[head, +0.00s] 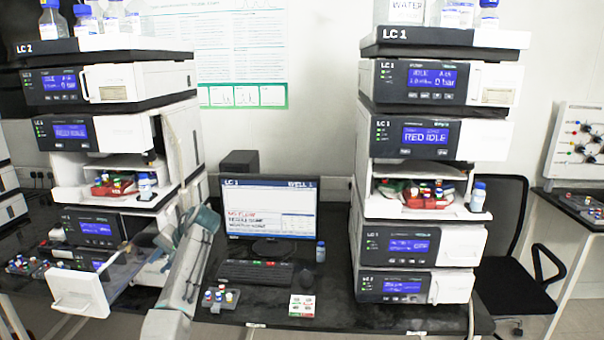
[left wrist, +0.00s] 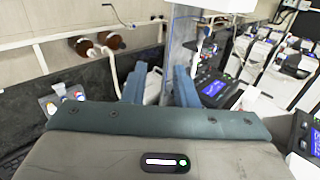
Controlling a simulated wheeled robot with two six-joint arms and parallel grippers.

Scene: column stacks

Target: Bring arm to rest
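My left arm rises from the bottom of the head view, and its gripper (head: 166,240) is beside the pulled-out lower drawer of the LC 2 stack (head: 122,135). In the left wrist view the two blue-grey fingers of the left gripper (left wrist: 160,88) stand apart with nothing held between them. A clear panel and white part (left wrist: 190,50) show beyond the fingers; I cannot tell whether they touch. The drawer's white front (head: 80,292) sticks out toward me in the head view. My right gripper is in neither view.
The LC 1 stack (head: 430,150) stands right of the monitor (head: 270,208) and keyboard (head: 255,273). Small racks of capped vials (head: 222,296) and a white card (head: 301,305) lie on the black bench (head: 350,312). A black chair (head: 515,275) is at the right.

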